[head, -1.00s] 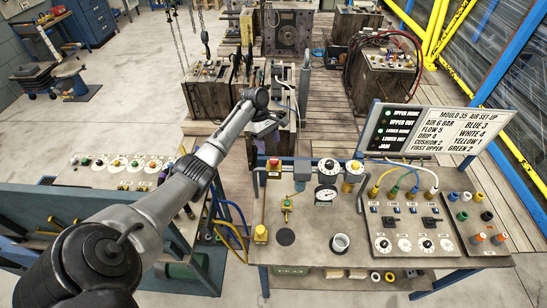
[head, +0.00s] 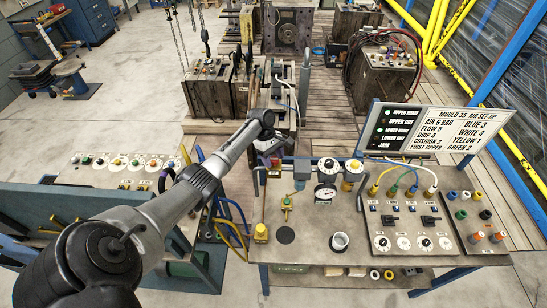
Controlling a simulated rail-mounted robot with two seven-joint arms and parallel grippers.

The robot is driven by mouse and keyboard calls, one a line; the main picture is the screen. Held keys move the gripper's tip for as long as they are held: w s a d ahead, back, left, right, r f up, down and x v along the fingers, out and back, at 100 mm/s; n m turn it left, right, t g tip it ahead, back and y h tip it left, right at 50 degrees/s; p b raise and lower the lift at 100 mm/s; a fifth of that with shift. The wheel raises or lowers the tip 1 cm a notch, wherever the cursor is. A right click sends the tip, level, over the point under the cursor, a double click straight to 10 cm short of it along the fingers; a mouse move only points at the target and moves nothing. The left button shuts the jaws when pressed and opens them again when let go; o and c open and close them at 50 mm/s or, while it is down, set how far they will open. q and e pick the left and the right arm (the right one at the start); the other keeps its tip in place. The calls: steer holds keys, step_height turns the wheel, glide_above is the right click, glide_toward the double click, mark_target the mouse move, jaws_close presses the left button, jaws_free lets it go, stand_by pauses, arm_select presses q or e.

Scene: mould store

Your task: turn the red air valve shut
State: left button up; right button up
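The air-set-up bench (head: 310,255) stands at the right of centre. At its back left a small red part (head: 275,163), which looks like the red air valve, shows just below my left gripper (head: 269,150). The gripper's dark end covers part of it, and I cannot tell whether they touch. The fingers are small and seen from behind, so their opening is unclear. A grey fitting and a round pressure gauge (head: 325,192) sit to the right of the red part. My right gripper is out of view.
Wooden-clad moulds (head: 208,90) stand behind.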

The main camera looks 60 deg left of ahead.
arm_select(q)
steer(key=c, duration=0.8)
steer(key=shift+c, duration=0.2)
